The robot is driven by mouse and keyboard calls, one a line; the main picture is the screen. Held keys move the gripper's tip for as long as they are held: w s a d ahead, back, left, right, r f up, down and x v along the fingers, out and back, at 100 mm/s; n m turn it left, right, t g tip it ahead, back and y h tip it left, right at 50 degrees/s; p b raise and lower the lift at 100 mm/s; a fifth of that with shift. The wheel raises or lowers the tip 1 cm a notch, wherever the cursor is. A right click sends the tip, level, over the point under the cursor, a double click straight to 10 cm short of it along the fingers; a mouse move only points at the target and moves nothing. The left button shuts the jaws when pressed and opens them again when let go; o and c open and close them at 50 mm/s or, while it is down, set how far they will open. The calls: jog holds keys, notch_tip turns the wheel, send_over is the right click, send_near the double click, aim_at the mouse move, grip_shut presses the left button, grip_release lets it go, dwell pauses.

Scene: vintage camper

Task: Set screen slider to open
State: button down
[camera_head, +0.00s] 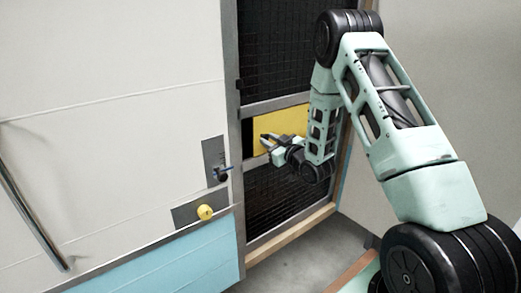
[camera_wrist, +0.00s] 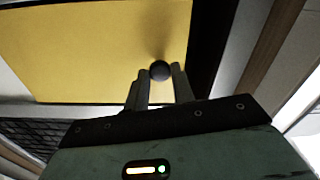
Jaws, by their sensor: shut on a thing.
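The screen slider is a yellow panel (camera_head: 283,130) set in the middle of the dark mesh screen door. It also fills the upper part of the wrist view (camera_wrist: 80,50). A small dark round knob (camera_wrist: 159,70) stands out from the panel near its right end in the wrist view. My gripper (camera_head: 266,139) is at the panel's left part in the head view. In the wrist view my gripper (camera_wrist: 161,76) has its two fingers closed around the knob, one on each side. The knob is hidden by the fingers in the head view.
The mesh screen door (camera_head: 275,55) has a grey metal frame. A dark gap shows beside the yellow panel.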

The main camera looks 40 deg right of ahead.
jog(key=b, duration=0.6)
send_near(296, 124)
jog(key=w, duration=0.1)
jog(key=w+a, duration=0.1)
jog(key=w, duration=0.3)
jog(key=shift+w+a+f, duration=0.1)
jog(key=shift+a+f, duration=0.05)
jog(key=shift+a, duration=0.25)
jog(key=shift+d, duration=0.8)
jog(key=c, duration=1.2)
grip_release()
jog(key=shift+o, duration=0.2)
jog(key=s+b, duration=0.4)
jog(key=s, duration=1.3)
jog(key=shift+s+d+b, duration=0.2)
jog(key=shift+d+b, duration=0.1)
jog(key=shift+b, duration=0.05)
